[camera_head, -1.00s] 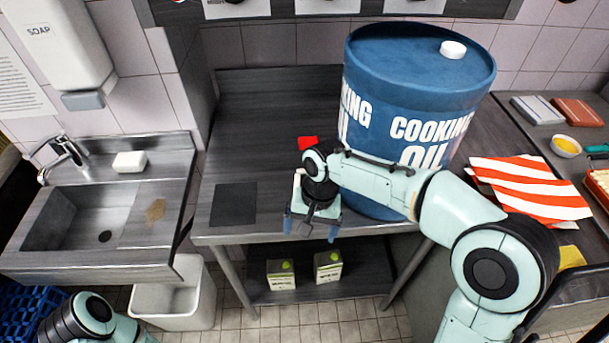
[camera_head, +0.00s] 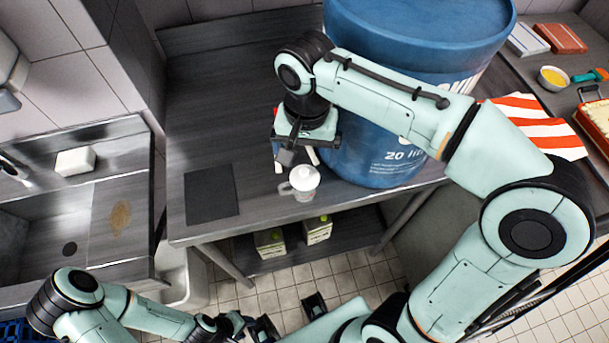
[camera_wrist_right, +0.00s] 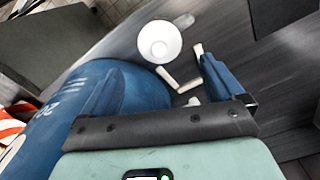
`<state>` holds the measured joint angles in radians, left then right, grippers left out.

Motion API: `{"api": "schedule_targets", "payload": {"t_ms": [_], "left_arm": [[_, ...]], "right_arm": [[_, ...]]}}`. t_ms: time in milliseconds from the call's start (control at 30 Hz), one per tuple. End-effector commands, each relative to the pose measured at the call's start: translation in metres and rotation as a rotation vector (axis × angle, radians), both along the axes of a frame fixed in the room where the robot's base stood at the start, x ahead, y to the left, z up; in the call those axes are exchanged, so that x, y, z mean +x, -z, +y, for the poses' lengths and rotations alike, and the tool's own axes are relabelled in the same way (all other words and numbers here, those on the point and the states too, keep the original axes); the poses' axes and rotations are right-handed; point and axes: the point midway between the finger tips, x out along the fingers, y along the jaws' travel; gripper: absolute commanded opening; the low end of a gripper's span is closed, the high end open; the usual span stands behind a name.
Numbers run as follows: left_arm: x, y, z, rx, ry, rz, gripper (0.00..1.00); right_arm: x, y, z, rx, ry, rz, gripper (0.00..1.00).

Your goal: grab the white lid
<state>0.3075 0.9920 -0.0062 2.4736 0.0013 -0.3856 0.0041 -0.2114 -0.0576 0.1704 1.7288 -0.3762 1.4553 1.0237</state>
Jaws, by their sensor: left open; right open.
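A white lid (camera_head: 304,175) sits on a small pale mug (camera_head: 303,193) near the front edge of the steel counter. In the right wrist view the round lid (camera_wrist_right: 159,41) shows from above, with the handle beside it. My right gripper (camera_head: 296,157) is open and empty, just behind and above the mug, apart from the lid. In the wrist view its blue fingers (camera_wrist_right: 160,88) are spread, short of the lid. My left gripper (camera_head: 290,316) is open and empty, low in front of the counter over the floor.
A big blue oil drum (camera_head: 410,130) stands close to the right of my right gripper. A dark square mat (camera_head: 211,193) lies left of the mug. A sink with a soap bar (camera_head: 75,161) is at the left. Cartons (camera_head: 270,242) stand on the shelf below.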

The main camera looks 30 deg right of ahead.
Motion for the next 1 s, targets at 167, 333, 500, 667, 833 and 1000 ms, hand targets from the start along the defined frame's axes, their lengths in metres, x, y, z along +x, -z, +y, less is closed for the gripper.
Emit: {"api": "schedule_targets", "payload": {"t_ms": [167,333,500,667,833,1000], "left_arm": [[-0.001,0.004,0.000,0.000,0.000,0.001,0.43],[-0.003,0.009,0.000,0.000,0.000,0.003,0.43],[-0.004,0.010,0.000,0.000,0.000,0.003,0.43],[-0.004,0.010,0.000,0.000,0.000,0.003,0.43],[-0.004,0.010,0.000,0.000,0.000,0.003,0.43],[-0.004,0.010,0.000,0.000,0.000,0.003,0.43]], "right_arm": [[-0.004,0.016,0.003,-0.001,-0.001,0.002,0.95],[-0.009,0.042,0.007,0.000,-0.001,0.003,0.95],[-0.009,0.054,0.007,0.001,-0.001,0.000,0.95],[-0.008,0.054,0.007,0.001,0.000,-0.001,0.95],[-0.008,0.053,0.007,0.001,-0.001,-0.001,0.56],[-0.009,0.054,0.007,0.000,-0.001,0.000,0.18]]}}
